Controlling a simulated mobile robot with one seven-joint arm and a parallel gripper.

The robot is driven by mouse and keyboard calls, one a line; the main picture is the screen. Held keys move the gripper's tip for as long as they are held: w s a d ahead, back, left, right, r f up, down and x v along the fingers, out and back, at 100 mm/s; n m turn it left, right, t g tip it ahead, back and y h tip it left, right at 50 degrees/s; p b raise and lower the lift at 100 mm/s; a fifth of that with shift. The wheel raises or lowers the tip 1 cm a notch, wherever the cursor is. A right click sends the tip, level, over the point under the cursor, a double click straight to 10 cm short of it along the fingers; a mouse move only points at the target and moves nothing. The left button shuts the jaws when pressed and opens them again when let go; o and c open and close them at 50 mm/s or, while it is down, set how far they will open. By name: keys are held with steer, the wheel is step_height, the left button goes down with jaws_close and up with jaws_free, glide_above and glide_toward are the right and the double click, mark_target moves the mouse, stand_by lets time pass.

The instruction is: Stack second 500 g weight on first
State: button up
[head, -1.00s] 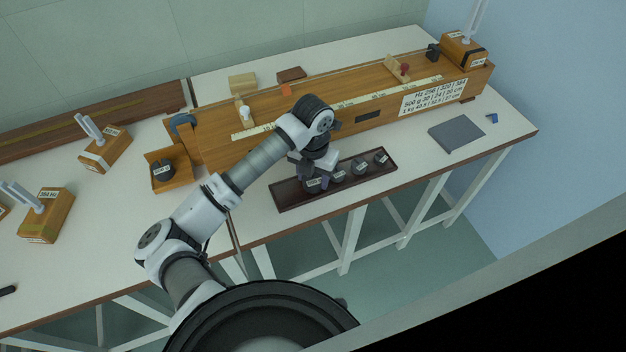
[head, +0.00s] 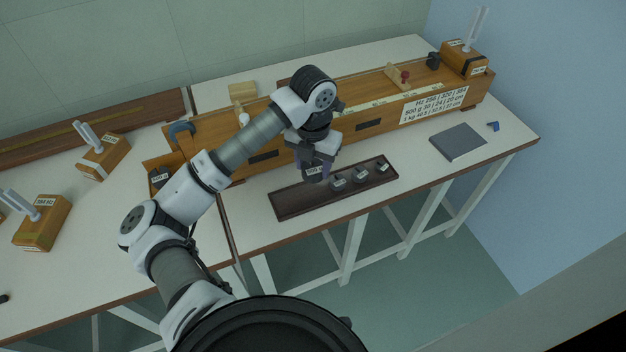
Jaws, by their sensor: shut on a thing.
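My gripper (head: 318,172) is shut on a dark weight with a white label (head: 314,170), taken to be the second 500 g weight. It is held just above the left part of the dark weight tray (head: 290,201). Another dark labelled weight (head: 160,178), which I take to be the first 500 g weight, sits in the wooden holder (head: 152,163) at the left end of the long wooden box. My arm partly covers that holder. The fingertips are small and partly hidden by the wrist.
The long wooden box (head: 375,105) with a scale strip stands behind. Tuning forks on wooden boxes (head: 103,155) stand left.

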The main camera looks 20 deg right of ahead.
mark_target(314, 166)
step_height(314, 166, up, 12)
steer(key=b, duration=0.1)
steer(key=shift+r+b, duration=0.2)
steer(key=shift+b, duration=0.1)
steer(key=shift+d, duration=0.1)
